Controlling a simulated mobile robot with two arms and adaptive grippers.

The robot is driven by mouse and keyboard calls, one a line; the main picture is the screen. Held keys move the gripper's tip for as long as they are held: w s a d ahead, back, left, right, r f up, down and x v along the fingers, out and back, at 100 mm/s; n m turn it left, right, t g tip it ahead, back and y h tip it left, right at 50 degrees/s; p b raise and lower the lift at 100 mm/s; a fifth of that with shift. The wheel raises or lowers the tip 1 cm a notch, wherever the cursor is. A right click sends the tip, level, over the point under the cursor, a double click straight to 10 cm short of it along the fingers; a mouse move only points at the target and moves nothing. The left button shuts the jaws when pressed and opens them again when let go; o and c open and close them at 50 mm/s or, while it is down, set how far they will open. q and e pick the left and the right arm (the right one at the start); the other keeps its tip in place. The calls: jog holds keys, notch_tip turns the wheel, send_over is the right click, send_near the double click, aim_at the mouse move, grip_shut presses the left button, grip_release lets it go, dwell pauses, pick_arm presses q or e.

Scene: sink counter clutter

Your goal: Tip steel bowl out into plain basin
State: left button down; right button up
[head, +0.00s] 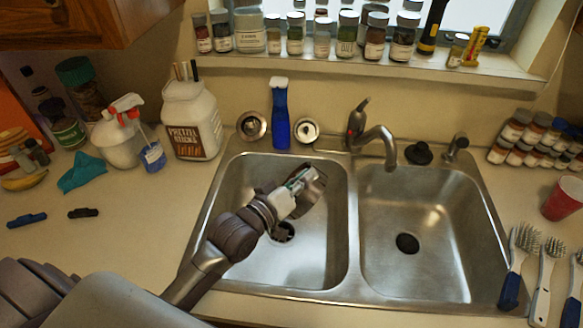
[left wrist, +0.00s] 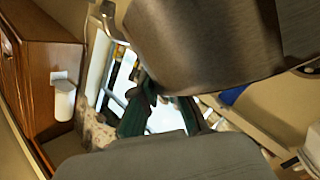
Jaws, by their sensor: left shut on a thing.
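The steel bowl (head: 314,192) is tilted steeply on its side above the left basin (head: 245,245) of the double sink. My left gripper (head: 297,184) is shut on the bowl's rim. In the left wrist view the bowl (left wrist: 215,45) fills the top, with the gripper's dark green fingers (left wrist: 160,108) against it. The inside of the bowl and any contents are hidden. The left basin has a dark drain, partly behind my arm. The right basin (head: 440,265) is empty with a dark drain. I cannot tell which is called plain. My right gripper is not in view.
The faucet (head: 373,140) stands behind the basins, its spout over the right one. Brushes (head: 520,262) and a red cup (head: 563,198) are at the right. Spice jars line the windowsill.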

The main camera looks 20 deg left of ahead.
aim_at(312, 193)
pick_arm(q)
jog(key=shift+d+f+m+g+y+b, duration=0.35)
jog(key=shift+d+f+m, duration=0.3)
jog(key=shift+d+m, duration=0.3)
jog(key=d+f+m+p, duration=0.1)
jog(key=p, duration=0.1)
jog(key=shift+m+g+p, duration=0.25)
jog(key=shift+m+p, duration=0.05)
jog(key=shift+m, duration=0.05)
notch_tip(312, 193, down, 7)
jog(key=d+m+y, duration=0.2)
jog(key=m, duration=0.2)
jog(key=shift+m+g+y, duration=0.35)
jog(key=shift+m+g, duration=0.05)
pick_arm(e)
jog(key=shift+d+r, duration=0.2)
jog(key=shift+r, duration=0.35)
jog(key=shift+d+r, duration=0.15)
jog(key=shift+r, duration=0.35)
pick_arm(q)
jog(key=shift+a+r, duration=0.1)
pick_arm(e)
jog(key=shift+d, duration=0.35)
